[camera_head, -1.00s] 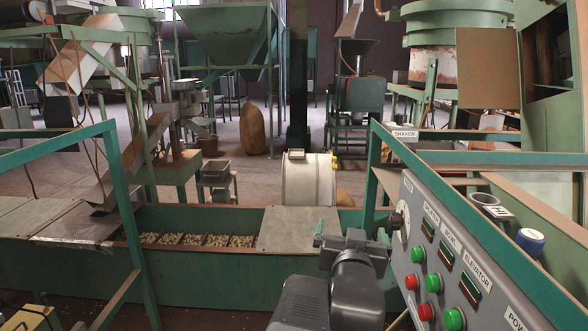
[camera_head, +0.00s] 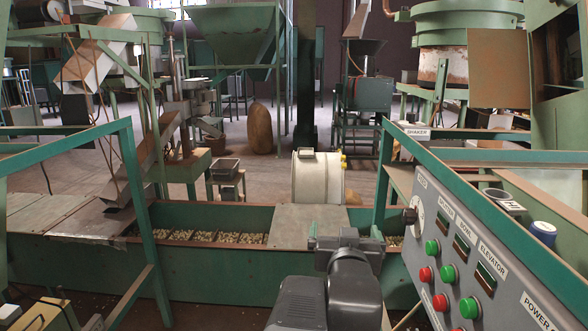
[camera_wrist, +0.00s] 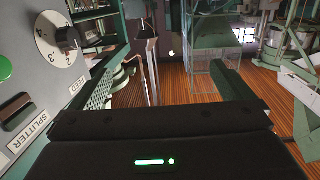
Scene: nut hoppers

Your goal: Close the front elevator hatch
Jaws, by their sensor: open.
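A flat grey plate (camera_head: 308,225) lies over part of the long green trough (camera_head: 210,275) in front of me; I cannot tell for certain whether it is the front elevator hatch. Left of the plate the trough is open and nuts (camera_head: 215,237) show inside. A small strip of nuts also shows to the plate's right. My gripper (camera_head: 345,238) is open and empty, in front of the plate's right part in the head view, and hides some of the trough. In the wrist view my gripper's fingers (camera_wrist: 163,85) stand apart with nothing between them.
A grey control panel (camera_head: 470,255) with green and red buttons is close on the right. A green rail frame (camera_head: 145,215) stands on the left. A white drum (camera_head: 318,177) is behind the trough. The wrist view shows the panel's dial (camera_wrist: 60,40) near the left finger.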

